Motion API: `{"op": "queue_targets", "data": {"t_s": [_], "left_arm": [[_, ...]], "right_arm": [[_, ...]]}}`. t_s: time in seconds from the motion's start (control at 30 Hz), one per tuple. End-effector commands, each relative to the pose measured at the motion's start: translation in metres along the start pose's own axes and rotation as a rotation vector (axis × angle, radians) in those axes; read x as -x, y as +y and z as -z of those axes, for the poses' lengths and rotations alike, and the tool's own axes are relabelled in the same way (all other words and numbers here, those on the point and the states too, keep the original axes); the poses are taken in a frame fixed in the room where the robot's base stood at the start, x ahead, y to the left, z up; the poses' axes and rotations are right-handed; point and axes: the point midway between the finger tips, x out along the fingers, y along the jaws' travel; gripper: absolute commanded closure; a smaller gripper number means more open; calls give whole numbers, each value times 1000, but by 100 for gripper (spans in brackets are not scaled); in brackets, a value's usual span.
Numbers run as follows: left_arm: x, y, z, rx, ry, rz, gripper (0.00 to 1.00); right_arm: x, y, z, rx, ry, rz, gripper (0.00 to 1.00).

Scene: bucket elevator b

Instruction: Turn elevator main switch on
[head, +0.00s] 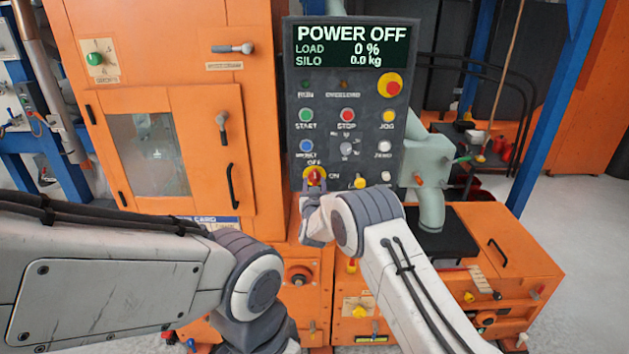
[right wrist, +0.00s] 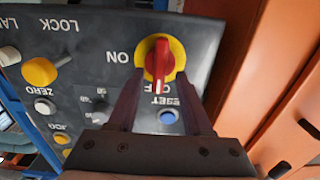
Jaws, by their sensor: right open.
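The main switch is a red knob on a yellow disc (head: 315,176), low on the left of the dark control panel (head: 410,75). OFF is printed above it and ON to its right. The display (head: 350,45) reads POWER OFF. In the right wrist view, which is upside down, the red handle (right wrist: 160,62) points at OFF. My right gripper (head: 314,198) is just below the switch in the head view. In the right wrist view its open fingers (right wrist: 160,84) stand on either side of the handle; contact cannot be told. My left gripper is out of view.
A yellow lock knob (head: 359,183) sits right of the switch, and a blue reset button (head: 307,146) above it. A red emergency stop (head: 390,84) is at upper right. An orange cabinet (head: 215,150) stands to the left. My left arm crosses the lower left.

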Motion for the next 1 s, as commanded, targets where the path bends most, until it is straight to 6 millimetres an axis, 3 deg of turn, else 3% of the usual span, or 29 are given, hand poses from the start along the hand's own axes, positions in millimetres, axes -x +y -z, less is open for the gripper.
{"op": "queue_targets", "data": {"t_s": [0.43,0.47,0.5,0.6,1.0], "left_arm": [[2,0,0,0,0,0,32],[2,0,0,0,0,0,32],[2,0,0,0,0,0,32],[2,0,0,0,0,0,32],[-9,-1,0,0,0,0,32]], "right_arm": [[-8,0,0,0,0,0,50],[-8,0,0,0,0,0,54],[-8,0,0,0,0,0,69],[-8,0,0,0,0,0,100],[-8,0,-3,-42,1,0,100]]}}
